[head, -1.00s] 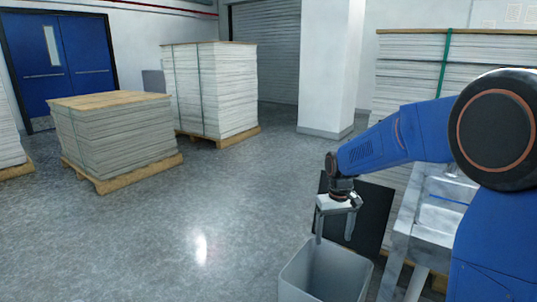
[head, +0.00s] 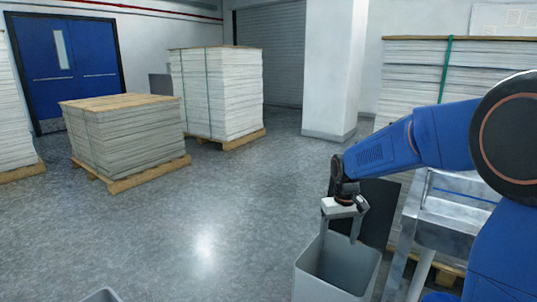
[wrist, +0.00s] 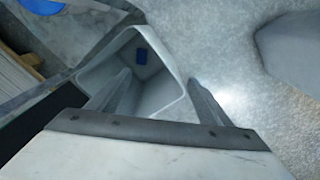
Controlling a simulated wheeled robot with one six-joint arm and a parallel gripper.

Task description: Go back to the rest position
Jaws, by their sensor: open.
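My gripper (head: 339,236) is open and empty, fingers pointing down, above the open grey bin (head: 318,288) in the head view. In the wrist view my gripper (wrist: 158,77) has its two fingers spread apart over the mouth of the same bin (wrist: 175,115). The head view does not show the bin's floor.
A metal table (head: 450,218) stands right of the bin, with a dark panel (head: 378,200) behind. Another grey rim (head: 100,295) shows at the bottom left. Pallet stacks (head: 125,135) stand at the back left. The floor between is clear.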

